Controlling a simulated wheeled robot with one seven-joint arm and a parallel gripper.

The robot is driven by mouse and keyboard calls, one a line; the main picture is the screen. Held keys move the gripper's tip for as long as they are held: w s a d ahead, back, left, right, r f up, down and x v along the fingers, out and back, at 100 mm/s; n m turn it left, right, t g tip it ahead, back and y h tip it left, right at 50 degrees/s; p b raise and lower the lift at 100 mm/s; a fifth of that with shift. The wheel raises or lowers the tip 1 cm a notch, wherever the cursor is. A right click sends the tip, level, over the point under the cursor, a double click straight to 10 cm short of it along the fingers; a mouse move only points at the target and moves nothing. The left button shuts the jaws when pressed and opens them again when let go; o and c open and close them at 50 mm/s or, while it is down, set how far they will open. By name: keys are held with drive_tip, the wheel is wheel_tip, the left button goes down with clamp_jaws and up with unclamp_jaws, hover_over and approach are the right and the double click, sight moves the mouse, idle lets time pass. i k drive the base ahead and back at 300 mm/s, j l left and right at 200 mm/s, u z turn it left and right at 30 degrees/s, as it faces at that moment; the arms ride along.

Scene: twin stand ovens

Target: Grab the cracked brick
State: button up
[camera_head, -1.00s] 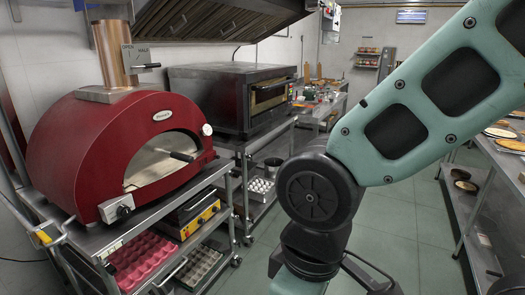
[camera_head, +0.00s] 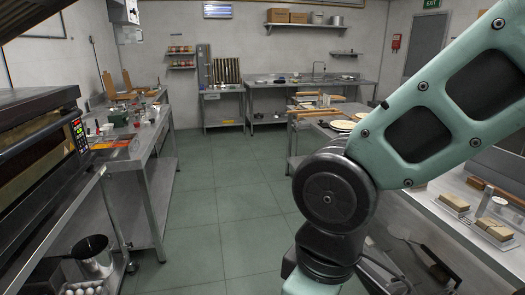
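No brick can be made out as cracked from here. Two tan, brick-like blocks lie on small pale trays on the right-hand counter: a farther block (camera_head: 455,201) and a nearer block (camera_head: 494,229). They are too small to tell whether either has a crack. My green and black arm fills the right side of the view and hides part of that counter. My gripper is not visible, so its opening and contents do not show.
A dark oven (camera_head: 38,145) stands at the left edge. A steel table (camera_head: 150,150) with tools is beyond it. A steel sink counter (camera_head: 305,85) lines the back wall. The tiled floor (camera_head: 195,215) between is clear. Pale round items (camera_head: 343,125) lie on the right-hand counter.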

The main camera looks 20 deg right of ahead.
sight(498, 231)
drive_tip(key=i+z, duration=0.35)
drive_tip(key=i, duration=0.15)
drive_tip(key=i+j+z, duration=0.2)
drive_tip(key=i+z, duration=0.15)
drive_tip(key=i+j+z, duration=0.35)
drive_tip(key=i, duration=0.2)
drive_tip(key=i+j+z, duration=0.5)
drive_tip(key=z, duration=0.3)
drive_tip(key=i+j+z, duration=0.15)
drive_tip(key=z, duration=0.3)
drive_tip(key=i+j+z, duration=0.1)
drive_tip(key=j+z, duration=0.5)
drive_tip(key=z, duration=0.3)
drive_tip(key=i+j+z, duration=0.1)
drive_tip(key=j+z, duration=0.35)
drive_tip(key=i+j+z, duration=0.1)
drive_tip(key=z, duration=0.35)
drive_tip(key=j+z, duration=0.5)
drive_tip(key=z, duration=0.35)
drive_tip(key=j+z, duration=0.25)
drive_tip(key=z, duration=0.15)
